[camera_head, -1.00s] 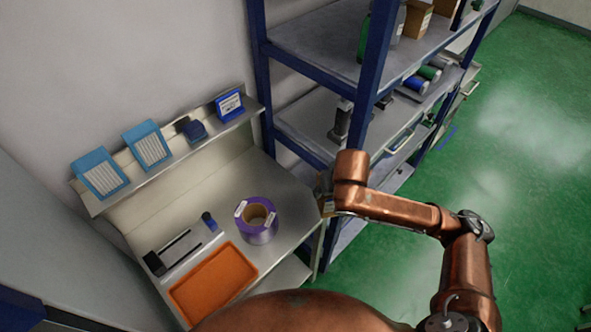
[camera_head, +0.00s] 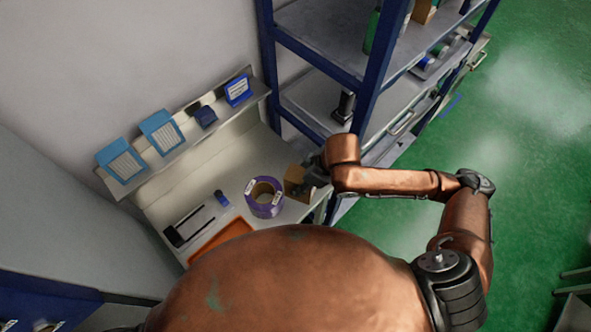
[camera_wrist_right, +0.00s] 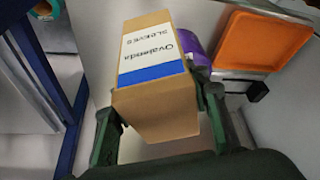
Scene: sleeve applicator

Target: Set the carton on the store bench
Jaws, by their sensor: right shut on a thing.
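The carton (camera_wrist_right: 155,105) is a brown box with a white and blue label reading "Ovalenda SLEEVES". My right gripper (camera_wrist_right: 160,115) is shut on it, one finger on each side, in the right wrist view. In the head view the carton (camera_head: 297,184) shows at the bench's right end, partly hidden by my right gripper (camera_head: 312,176). The store bench (camera_head: 180,200) is a pale worktop against the wall. I cannot tell whether the carton touches the bench top. My left gripper is not in view.
A purple roll (camera_head: 265,198) stands on the bench just left of the carton. An orange tray (camera_head: 222,238) lies at the front, partly hidden by my body. A back ledge holds blue boxes (camera_head: 161,131). A blue-framed shelf rack (camera_head: 372,75) stands close on the right.

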